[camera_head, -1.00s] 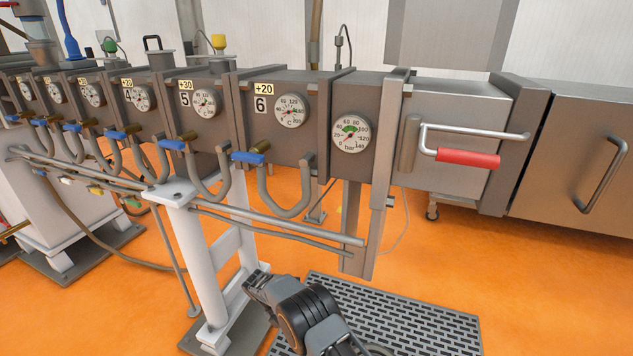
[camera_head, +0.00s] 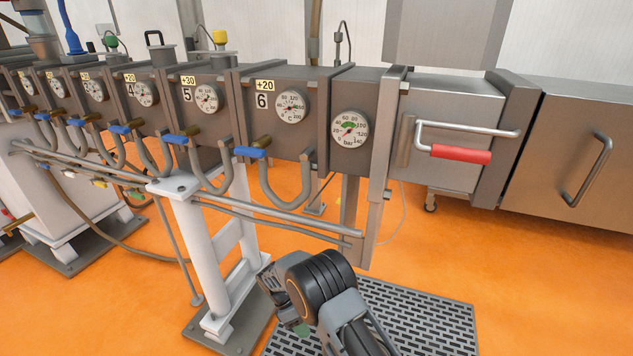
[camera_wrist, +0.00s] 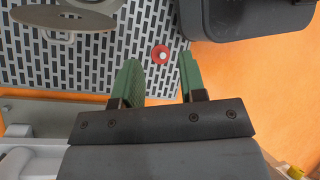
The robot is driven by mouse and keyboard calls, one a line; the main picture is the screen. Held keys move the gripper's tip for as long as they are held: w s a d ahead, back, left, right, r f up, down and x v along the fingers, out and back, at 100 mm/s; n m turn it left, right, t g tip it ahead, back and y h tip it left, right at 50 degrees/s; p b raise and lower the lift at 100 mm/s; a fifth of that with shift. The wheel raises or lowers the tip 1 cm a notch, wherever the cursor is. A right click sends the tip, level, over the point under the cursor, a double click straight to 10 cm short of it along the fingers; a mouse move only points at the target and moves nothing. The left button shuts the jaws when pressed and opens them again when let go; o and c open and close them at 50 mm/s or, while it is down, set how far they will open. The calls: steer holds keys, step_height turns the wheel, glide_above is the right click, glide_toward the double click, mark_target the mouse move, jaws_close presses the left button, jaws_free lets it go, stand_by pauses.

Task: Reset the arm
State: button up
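My arm (camera_head: 325,285) shows at the bottom centre of the head view, bent in front of the machine and above the grated floor plate (camera_head: 425,315). My gripper (camera_wrist: 160,62) shows in the wrist view with its two green fingers apart and nothing held between them. It points down over the grating, which also shows in the wrist view (camera_wrist: 60,65). A small red and white round thing (camera_wrist: 160,53) appears beyond the fingertips; I cannot tell what it is. In the head view the fingers are mostly hidden behind the arm.
A white support leg (camera_head: 205,250) stands left of my arm. The machine's barrel with dials (camera_head: 349,129), blue-handled valves (camera_head: 249,152) and pipes runs above and behind. A red handle (camera_head: 461,152) sticks out at the right. Orange floor (camera_head: 540,265) is open at the right.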

steer(key=s+d+r+m+t+y+p, duration=0.2)
steer(key=s+d+r+m+p, duration=0.3)
steer(key=r, duration=1.3)
steer(key=s+d+r+m+t+y+p, duration=0.2)
steer(key=s+d+r+m+p, duration=0.3)
steer(key=r+p, duration=0.5)
steer(key=s+d+r+m+t+y+p, duration=0.1)
steer(key=s+d+r+m+t+p, duration=0.2)
steer(key=r, duration=2.3)
steer(key=s+d+m+p, duration=0.2)
steer(key=d+m+p, duration=0.3)
steer(key=d+m, duration=0.1)
steer(key=shift+d+y, duration=0.4)
steer(key=shift+d, duration=0.3)
steer(key=shift+a, duration=0.15)
